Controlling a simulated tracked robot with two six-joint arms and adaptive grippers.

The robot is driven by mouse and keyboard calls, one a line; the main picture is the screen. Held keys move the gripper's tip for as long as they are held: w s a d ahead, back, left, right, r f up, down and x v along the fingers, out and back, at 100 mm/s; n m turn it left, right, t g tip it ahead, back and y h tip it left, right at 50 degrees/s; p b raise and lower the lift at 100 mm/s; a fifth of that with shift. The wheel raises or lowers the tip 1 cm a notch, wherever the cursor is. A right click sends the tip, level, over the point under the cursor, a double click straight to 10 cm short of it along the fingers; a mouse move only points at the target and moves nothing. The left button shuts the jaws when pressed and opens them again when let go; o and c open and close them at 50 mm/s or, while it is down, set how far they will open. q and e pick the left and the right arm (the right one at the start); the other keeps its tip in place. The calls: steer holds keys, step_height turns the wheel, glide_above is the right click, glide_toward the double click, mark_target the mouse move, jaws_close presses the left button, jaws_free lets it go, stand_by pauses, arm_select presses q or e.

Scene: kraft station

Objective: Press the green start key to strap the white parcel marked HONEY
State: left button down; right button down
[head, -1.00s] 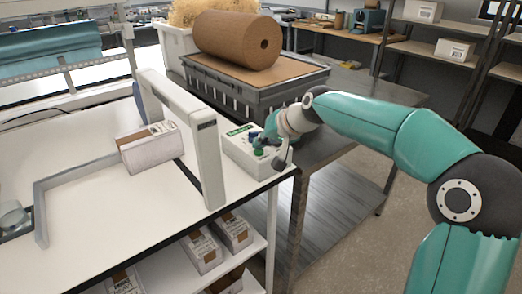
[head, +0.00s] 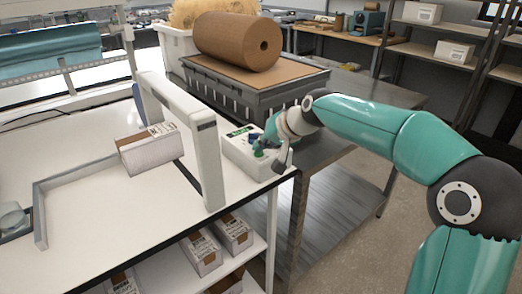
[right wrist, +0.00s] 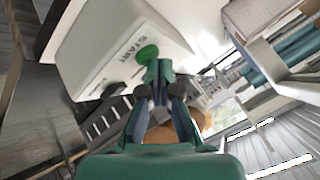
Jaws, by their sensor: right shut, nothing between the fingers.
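A white parcel (head: 150,152) with brown tape and a printed label lies on the white bench beside the strapping arch (head: 208,160). I cannot read its marking. A white control box (head: 238,153) stands right of the arch, near the bench's edge. Its green start key (right wrist: 147,53), beside the word START, shows in the right wrist view. My right gripper (right wrist: 158,68) is shut and empty, its fingertips right at the key's edge in the picture. I cannot tell whether they touch it. In the head view, the right gripper (head: 266,144) is over the control box. My left gripper is not in view.
A grey crate (head: 235,95) carrying a brown paper roll (head: 238,40) stands behind the control box. An L-shaped grey rail (head: 39,215) lies on the bench left of the parcel. More boxes sit on the shelf below (head: 158,268).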

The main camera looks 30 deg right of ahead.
mark_target(261, 153)
steer(key=shift+r+p, duration=0.45)
steer(key=shift+r, duration=0.25)
steer(key=shift+r, duration=0.15)
step_height(261, 153, up, 5)
steer(key=p, duration=0.4)
stand_by(0.3)
